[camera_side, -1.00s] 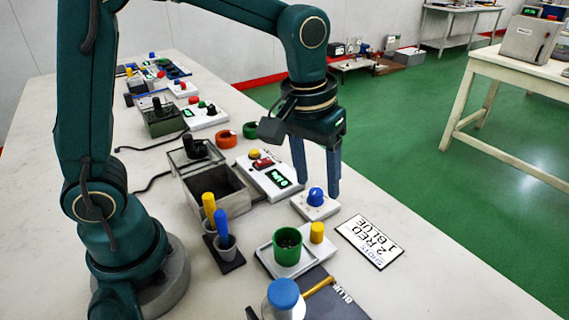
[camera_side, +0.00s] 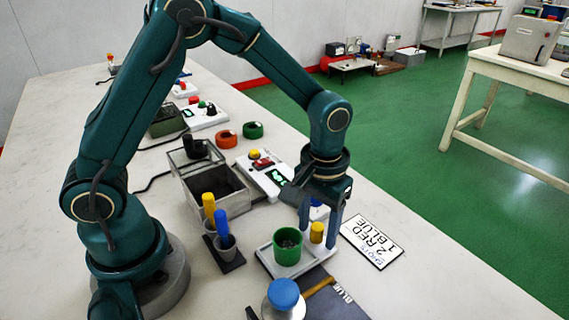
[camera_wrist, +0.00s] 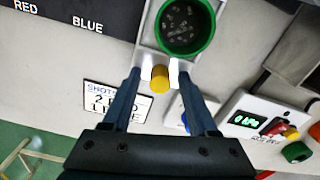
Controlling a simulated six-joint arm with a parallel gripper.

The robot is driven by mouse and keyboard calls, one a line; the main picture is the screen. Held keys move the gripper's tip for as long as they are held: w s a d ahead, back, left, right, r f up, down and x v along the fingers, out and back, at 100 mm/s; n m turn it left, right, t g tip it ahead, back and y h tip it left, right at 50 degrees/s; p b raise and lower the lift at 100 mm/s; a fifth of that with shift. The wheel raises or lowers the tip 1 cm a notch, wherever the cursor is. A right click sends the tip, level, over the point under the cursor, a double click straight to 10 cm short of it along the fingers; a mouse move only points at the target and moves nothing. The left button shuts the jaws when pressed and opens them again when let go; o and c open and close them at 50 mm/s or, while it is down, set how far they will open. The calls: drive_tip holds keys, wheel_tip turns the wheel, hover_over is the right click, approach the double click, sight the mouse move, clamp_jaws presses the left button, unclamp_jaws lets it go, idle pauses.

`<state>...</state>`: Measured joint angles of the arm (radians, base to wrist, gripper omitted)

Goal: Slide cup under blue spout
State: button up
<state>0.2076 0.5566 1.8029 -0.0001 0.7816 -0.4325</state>
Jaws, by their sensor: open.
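A green cup (camera_side: 288,246) with small dark and pale bits inside stands on a white sliding tray (camera_side: 263,256). A yellow peg (camera_side: 317,232) rises from the tray beside the cup. My gripper (camera_side: 318,228) is open, pointing down, with its fingers on either side of the peg. In the wrist view the peg (camera_wrist: 160,78) sits between the fingertips (camera_wrist: 158,72), with the green cup (camera_wrist: 185,25) just beyond. A blue-capped bottle (camera_side: 284,294) with a brass-coloured spout (camera_side: 320,286) stands in front of the tray, over a dark plate lettered BLUE (camera_side: 340,300).
A card (camera_side: 371,241) reading SHOTS 2 RED 1 BLUE lies right of the tray. A white box with a blue knob (camera_wrist: 185,119) is close to my gripper. A grey open bin (camera_side: 218,190) and small pots with yellow and blue handles (camera_side: 221,226) stand left.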

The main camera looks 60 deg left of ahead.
drive_tip(key=shift+c, duration=0.3)
clamp_jaws()
idle(1.1)
